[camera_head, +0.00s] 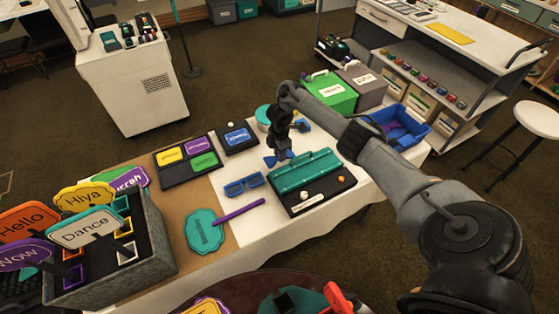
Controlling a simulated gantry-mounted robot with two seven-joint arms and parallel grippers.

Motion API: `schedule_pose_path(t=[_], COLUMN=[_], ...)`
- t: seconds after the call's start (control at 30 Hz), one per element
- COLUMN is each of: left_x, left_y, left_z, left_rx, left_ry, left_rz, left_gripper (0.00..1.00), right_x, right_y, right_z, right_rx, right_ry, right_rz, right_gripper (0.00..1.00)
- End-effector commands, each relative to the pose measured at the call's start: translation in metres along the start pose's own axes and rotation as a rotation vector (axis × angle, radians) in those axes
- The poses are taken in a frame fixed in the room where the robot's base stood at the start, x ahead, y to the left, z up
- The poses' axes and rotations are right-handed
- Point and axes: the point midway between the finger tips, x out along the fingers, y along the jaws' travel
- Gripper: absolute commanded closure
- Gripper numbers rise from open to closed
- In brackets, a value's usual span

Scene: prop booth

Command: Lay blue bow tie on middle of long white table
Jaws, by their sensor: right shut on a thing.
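My right gripper (282,154) comes in from the right and points down above the middle of the long white table (258,222). It is shut on the blue bow tie (270,161), which shows as a small blue shape at the fingertips, partly hidden by them. The bow tie is just behind the back edge of the black tray with the teal case (306,172). I cannot tell whether it touches the table. My left gripper is not in view.
Blue glasses (244,185) and a teal paddle sign (203,231) lie on the table. A grey bin of word signs (110,285) stands at left. A green box (328,92) and a blue basket (408,124) stand at right. Bare white cloth shows around the glasses.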

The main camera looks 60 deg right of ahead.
Motion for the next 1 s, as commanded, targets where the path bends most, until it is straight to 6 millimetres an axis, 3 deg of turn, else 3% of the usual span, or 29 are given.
schedule_pose_path(t=[0.07,0.23,0.67,0.7,0.83,1.0], left_x=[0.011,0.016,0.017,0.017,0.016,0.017], left_y=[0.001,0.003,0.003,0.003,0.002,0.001], left_z=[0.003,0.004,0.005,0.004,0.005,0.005], left_rx=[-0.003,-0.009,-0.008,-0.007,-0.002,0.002], left_ry=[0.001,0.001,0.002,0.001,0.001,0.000], left_rz=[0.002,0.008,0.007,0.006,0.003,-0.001], left_gripper=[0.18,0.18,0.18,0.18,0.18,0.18], right_x=[0.014,0.031,0.035,0.035,0.035,0.035], right_y=[-0.001,-0.001,0.000,0.000,0.000,0.000], right_z=[0.000,0.000,0.000,0.000,0.000,0.000], right_rx=[0.000,0.000,0.001,0.001,0.000,0.000], right_ry=[0.001,0.000,0.000,0.000,0.000,0.000], right_rz=[-0.002,-0.002,-0.001,0.000,-0.001,-0.001], right_gripper=[1.00,1.00,1.00,0.69,0.49,0.48])
